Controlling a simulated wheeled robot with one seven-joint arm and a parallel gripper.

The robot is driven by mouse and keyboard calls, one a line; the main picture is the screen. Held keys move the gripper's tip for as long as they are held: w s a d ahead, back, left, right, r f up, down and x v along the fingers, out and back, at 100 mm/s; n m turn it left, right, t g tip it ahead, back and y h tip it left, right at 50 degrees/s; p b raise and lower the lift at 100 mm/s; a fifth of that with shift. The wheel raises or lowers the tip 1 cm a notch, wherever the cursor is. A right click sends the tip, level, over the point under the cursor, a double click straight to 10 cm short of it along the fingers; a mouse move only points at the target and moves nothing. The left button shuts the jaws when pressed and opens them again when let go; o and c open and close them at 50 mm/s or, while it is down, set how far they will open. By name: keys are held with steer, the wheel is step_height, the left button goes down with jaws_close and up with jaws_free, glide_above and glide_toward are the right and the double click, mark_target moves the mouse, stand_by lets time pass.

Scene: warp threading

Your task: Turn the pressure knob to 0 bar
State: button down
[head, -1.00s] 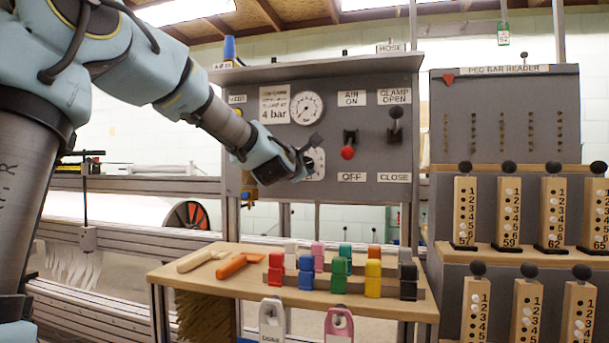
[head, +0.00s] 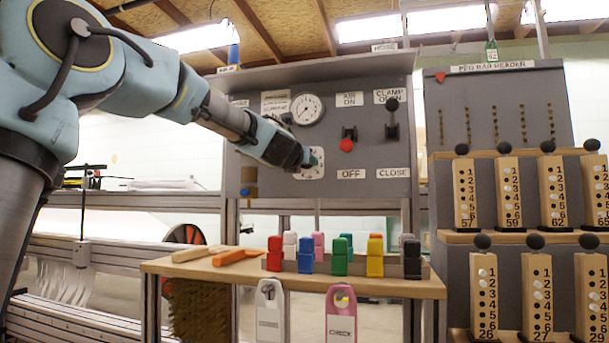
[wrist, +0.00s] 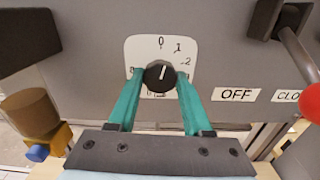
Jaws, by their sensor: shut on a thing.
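The pressure knob (wrist: 161,76) is black and round with a white pointer line. It sits on a white dial plate (wrist: 143,48) on the grey panel. In the wrist view the line points almost straight up, near the 0 mark and slightly right of it. The 1 and 2 marks show to the right; lower marks are partly hidden by the fingers and knob. My gripper (wrist: 160,80) has its two green fingers closed on the knob's left and right sides. In the head view my gripper (head: 311,160) is at the dial plate (head: 317,173) and hides most of the knob.
A pressure gauge (head: 307,109) is above the knob. A red-knobbed air lever (head: 347,143) and a black clamp lever (head: 392,118) stand to its right. Below is a wooden table (head: 400,286) with coloured blocks. A brown cylinder (wrist: 32,112) protrudes at left in the wrist view.

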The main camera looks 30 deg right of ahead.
steer(key=shift+f+n+b, duration=0.15)
steer(key=shift+n+b, duration=0.7)
steer(key=shift+n, duration=0.45)
steer(key=shift+c, duration=1.6)
jaws_free()
steer(key=b+v, duration=0.6)
steer(key=v, duration=0.4)
steer(key=shift+s+a, duration=0.25)
steer(key=shift+s, duration=0.1)
